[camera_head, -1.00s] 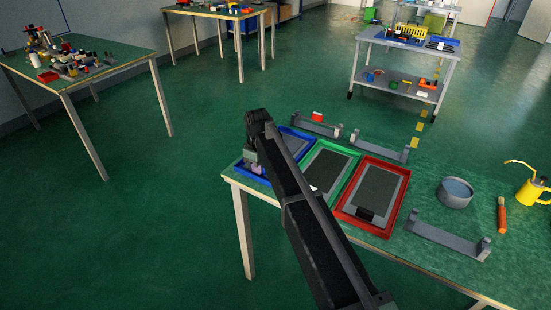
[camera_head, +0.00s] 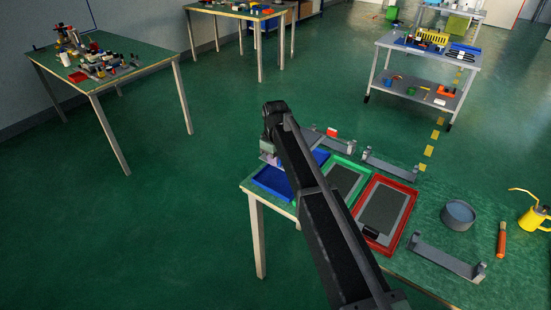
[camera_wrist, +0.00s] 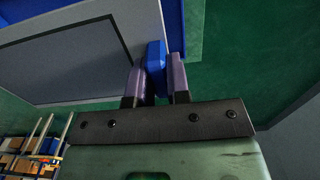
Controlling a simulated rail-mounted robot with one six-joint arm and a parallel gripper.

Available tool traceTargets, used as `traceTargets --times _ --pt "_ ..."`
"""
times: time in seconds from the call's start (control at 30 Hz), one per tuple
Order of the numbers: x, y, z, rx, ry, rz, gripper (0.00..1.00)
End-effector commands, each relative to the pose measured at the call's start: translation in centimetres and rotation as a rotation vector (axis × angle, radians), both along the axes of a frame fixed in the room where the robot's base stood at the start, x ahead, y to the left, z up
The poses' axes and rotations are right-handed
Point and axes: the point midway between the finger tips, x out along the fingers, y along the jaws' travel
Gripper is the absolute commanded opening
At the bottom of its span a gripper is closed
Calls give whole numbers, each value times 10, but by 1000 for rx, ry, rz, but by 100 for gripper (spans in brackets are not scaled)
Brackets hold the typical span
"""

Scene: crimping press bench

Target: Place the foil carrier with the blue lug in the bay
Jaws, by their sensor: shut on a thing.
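My gripper (camera_wrist: 157,85) is shut on the blue lug (camera_wrist: 156,56), which stands between its two purple fingers in the wrist view. The lug is at the edge of a flat grey carrier (camera_wrist: 60,85) with a darker panel framed by a thin line. In the head view my gripper (camera_head: 268,156) is over the far left corner of the blue tray (camera_head: 272,184). The tray's visible floor is bare blue. My arm hides much of the carrier there. I cannot tell which place is the bay.
A green tray (camera_head: 327,205) and a red tray (camera_head: 362,242) each hold a grey carrier. Grey brackets (camera_head: 392,167) (camera_head: 447,256) stand on the bench behind and right of the trays.

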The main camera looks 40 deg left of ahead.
Motion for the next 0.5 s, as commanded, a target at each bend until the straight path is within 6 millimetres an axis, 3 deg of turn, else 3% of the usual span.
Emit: traceTargets --times 0.03,0.2,0.33,0.5 --pt "0 0 41 0 0 0 0" --pt "0 0 85 0 0 0 0" --pt "0 0 97 0 0 0 0" --pt "0 0 95 0 0 0 0"
